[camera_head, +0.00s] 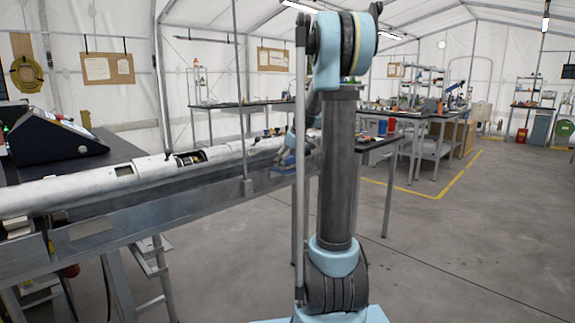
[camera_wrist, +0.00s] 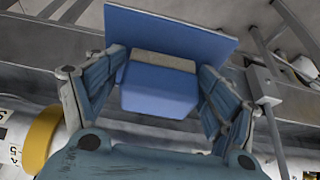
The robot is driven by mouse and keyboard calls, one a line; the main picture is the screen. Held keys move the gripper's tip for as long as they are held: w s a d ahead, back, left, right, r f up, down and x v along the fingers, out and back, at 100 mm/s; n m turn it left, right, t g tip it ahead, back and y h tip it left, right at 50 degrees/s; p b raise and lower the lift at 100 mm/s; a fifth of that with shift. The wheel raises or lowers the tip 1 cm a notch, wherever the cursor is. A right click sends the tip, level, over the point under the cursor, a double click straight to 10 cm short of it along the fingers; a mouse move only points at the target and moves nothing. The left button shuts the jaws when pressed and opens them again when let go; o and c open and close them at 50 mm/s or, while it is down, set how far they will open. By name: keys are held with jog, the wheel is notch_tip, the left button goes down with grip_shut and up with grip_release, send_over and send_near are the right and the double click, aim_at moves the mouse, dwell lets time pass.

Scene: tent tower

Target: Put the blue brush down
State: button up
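The blue brush (camera_wrist: 158,90) has a blue block, a beige strip and a wide flat blue part behind it. It fills the space between the fingers of my gripper (camera_wrist: 162,68) in the wrist view. The fingers press on it from both sides. In the head view, my gripper (camera_head: 291,143) is partly behind my own arm, beside the long metal rail. A small bit of blue, likely the brush (camera_head: 284,161), shows just below it. The brush's contact with anything beneath is hidden.
A long white tube (camera_head: 90,186) lies along the metal rail (camera_head: 130,222), with an open section near its middle. A dark table (camera_head: 376,143) with red and blue containers stands behind my arm. The floor (camera_head: 470,235) at right is clear.

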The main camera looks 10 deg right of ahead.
jog(key=shift+r, duration=0.15)
jog(key=shift+r, duration=0.3)
jog(key=v, duration=1.7)
jog(key=shift+s+d, duration=0.25)
jog(key=s+a+f+m+h, duration=0.1)
jog(key=s+a+f+m, duration=0.1)
jog(key=s+f, duration=0.6)
jog(key=s+a+f+m, duration=0.1)
jog(key=s+a+f, duration=0.15)
jog(key=s, duration=0.85)
jog(key=s+f+m+g+h, duration=0.1)
jog(key=s+f+m, duration=0.3)
jog(key=s+f, duration=1.5)
notch_tip(320, 180, down, 2)
jog(key=shift+s+f+h, duration=0.1)
jog(key=shift+s+h, duration=0.25)
jog(key=shift+h, duration=0.05)
jog(key=shift+w+f, duration=0.15)
jog(key=shift+w, duration=0.25)
